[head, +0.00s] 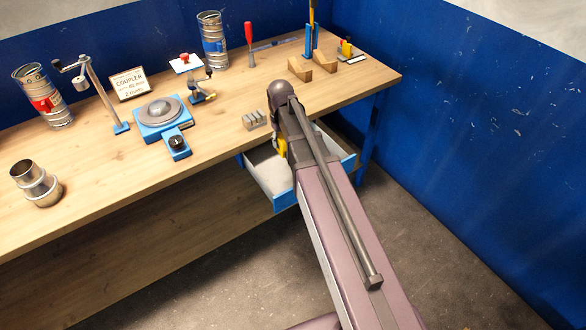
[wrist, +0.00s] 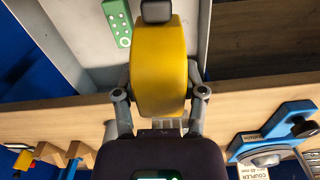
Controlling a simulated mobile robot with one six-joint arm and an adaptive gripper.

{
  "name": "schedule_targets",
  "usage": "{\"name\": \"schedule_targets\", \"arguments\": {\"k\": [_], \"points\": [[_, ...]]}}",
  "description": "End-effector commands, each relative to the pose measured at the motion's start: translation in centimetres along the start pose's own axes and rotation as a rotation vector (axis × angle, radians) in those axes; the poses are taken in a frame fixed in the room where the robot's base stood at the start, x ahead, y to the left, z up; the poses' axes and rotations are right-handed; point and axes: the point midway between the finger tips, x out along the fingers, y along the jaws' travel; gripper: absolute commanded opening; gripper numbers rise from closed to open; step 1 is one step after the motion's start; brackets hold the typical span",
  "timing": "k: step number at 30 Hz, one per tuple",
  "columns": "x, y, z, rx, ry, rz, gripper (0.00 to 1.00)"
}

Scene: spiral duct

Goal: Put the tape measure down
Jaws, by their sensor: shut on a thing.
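The yellow tape measure (wrist: 158,65) fills the middle of the wrist view, held between the two fingers of my gripper (wrist: 159,98). In the head view only a small yellow part of the tape measure (head: 282,147) shows beside my arm. It is over the open drawer (head: 275,203) at the front of the bench. The drawer has a blue front and a pale inside. My arm hides much of the gripper and part of the drawer in the head view. I cannot tell how high the tape measure is above the drawer floor.
A green device with pale buttons (wrist: 117,22) lies in the drawer. On the bench (head: 215,145) stand a grey notched block (head: 254,120), a blue turntable (head: 160,112), a metal coupler (head: 36,183), cans, and wooden wedges (head: 325,62). A blue wall (head: 480,110) rises at the right.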

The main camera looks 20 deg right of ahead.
Motion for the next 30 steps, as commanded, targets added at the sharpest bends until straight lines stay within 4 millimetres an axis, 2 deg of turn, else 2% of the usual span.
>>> {"name": "schedule_targets", "arguments": {"k": [1, 12, 18, 30], "points": [[1.7, -0.2, -0.2, -0.01, 0.0, 0.0, 0.0], [6.9, -1.2, -1.3, -0.075, 0.0, 0.0, 0.0], [8.0, -1.5, -1.6, -0.093, 0.0, 0.0, 0.0], [8.1, -1.6, -1.6, -0.099, 0.0, 0.0, 0.0]]}}
